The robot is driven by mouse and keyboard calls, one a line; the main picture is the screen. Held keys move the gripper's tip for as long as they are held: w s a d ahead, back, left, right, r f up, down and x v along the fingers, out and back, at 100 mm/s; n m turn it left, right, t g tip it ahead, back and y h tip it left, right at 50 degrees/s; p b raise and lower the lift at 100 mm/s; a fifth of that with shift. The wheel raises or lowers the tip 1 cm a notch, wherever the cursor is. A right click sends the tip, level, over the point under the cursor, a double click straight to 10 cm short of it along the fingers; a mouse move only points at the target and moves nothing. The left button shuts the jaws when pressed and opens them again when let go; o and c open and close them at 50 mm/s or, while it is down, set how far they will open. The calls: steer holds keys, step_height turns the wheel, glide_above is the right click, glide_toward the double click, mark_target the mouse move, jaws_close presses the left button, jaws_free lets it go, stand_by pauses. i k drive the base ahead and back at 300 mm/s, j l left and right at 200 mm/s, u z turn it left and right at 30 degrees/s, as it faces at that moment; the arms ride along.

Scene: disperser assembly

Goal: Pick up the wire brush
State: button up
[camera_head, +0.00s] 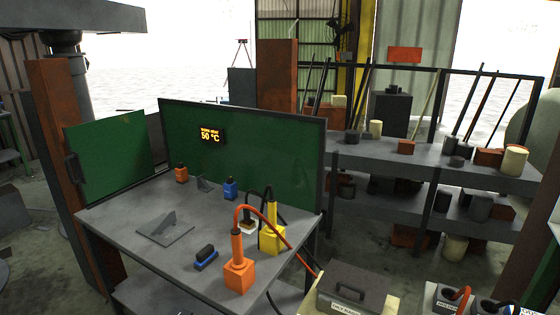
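A small blue and black block-shaped item (206,257), which looks like the wire brush, lies on the grey workbench (120,217) near its front edge. Its bristles cannot be made out at this size. It lies to the left of an orange block-shaped tool (239,275), with a small gap between them. My gripper does not show in this view, so its state and its distance from the brush cannot be seen.
A yellow tool (271,238) with a black cable stands behind the orange one. A flat plate with an upright fin (165,229) lies left of the brush. Green panels (258,165) close the bench's back. A handled box (350,287) stands at front right.

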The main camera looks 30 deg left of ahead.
mark_target(208, 254)
steer(key=k+u, duration=0.1)
steer(key=k, duration=0.55)
steer(key=u, duration=0.45)
steer(key=l+u, duration=0.15)
steer(key=u, duration=0.3)
steer(key=l+u, duration=0.15)
steer(key=u, duration=0.35)
steer(key=i+l+u, duration=0.15)
steer(key=i+l, duration=0.25)
steer(key=i, duration=0.1)
